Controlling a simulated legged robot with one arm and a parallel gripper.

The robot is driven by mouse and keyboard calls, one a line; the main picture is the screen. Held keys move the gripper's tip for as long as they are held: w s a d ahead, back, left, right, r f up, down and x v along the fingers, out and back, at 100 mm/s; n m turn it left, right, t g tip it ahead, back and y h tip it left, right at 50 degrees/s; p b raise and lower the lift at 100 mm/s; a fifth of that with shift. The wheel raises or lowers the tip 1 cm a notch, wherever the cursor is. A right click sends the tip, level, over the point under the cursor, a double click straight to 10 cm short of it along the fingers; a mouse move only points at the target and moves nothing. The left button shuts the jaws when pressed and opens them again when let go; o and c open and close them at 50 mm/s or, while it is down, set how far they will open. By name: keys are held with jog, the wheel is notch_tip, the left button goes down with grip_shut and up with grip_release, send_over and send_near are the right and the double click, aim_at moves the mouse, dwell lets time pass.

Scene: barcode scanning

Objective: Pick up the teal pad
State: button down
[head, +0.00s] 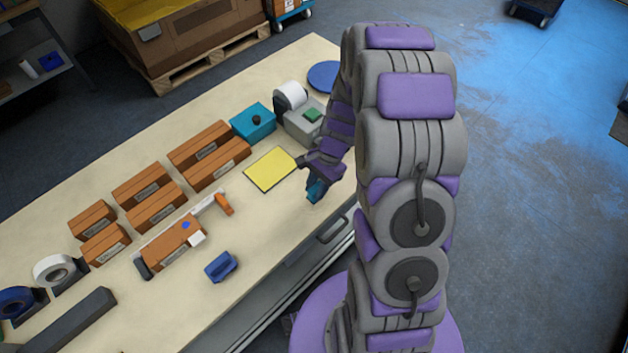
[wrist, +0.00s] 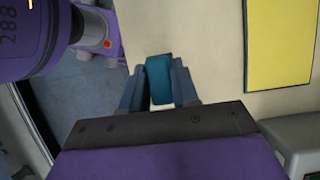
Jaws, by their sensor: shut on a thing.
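The teal pad (wrist: 159,80) is a small teal block between the fingers of my gripper (wrist: 159,88) in the wrist view. My gripper is shut on it, with one finger on each side. In the head view my gripper (head: 314,190) is over the front edge area of the table, just right of the yellow sheet. I cannot tell how far the pad is above the table.
The yellow sheet (head: 270,169) lies left of my gripper. A teal box (head: 252,121), a grey label printer (head: 303,122) and brown boxes (head: 208,143) stand behind. A blue block (head: 221,266), scanner-side box (head: 172,246) and tape rolls are left. Bare tabletop (head: 275,225) lies in front.

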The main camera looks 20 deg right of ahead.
jog(key=s+r+b, duration=0.1)
jog(key=s+b, duration=0.1)
jog(key=s, duration=1.1)
jog(key=shift+s+a, duration=0.2)
jog(key=shift+a, duration=0.25)
jog(key=shift+r, duration=0.15)
jog(key=c, duration=1.5)
grip_release()
grip_shut()
